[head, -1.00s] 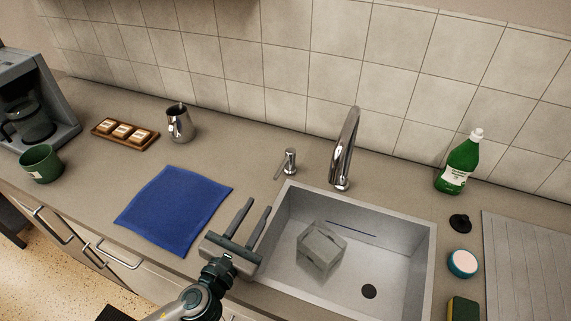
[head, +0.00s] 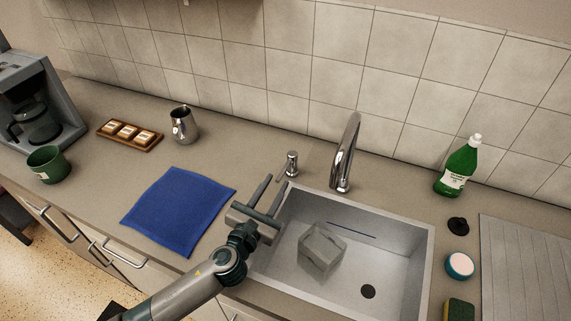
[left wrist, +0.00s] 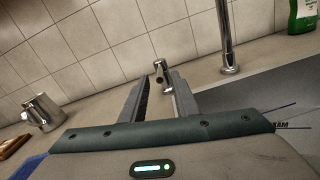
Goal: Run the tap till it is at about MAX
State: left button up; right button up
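The chrome tap spout (head: 345,155) stands behind the sink (head: 425,260), and it also shows in the left wrist view (left wrist: 225,40). Its small lever (head: 290,165) stands on the counter to the spout's left. The lever also shows in the left wrist view (left wrist: 160,68), just beyond and between my fingertips. My left gripper (head: 277,182) is open and empty, just in front of the lever, apart from it as far as I can tell. A dark level line (head: 351,230) crosses the sink's back wall, with MAX lettering in the left wrist view (left wrist: 280,125). No running water shows.
A grey block-like object (head: 322,248) lies in the sink near the drain (head: 368,291). A blue cloth (head: 178,210) lies left of my arm. A metal jug (head: 183,125) stands behind it. A green bottle (head: 457,168), a black stopper (head: 458,225) and sponges are at the right.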

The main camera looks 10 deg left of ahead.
aim_at(290, 159)
pick_arm(q)
jog(key=p+x, duration=0.1)
jog(key=x, duration=0.7)
jog(key=shift+a, duration=0.1)
grip_shut()
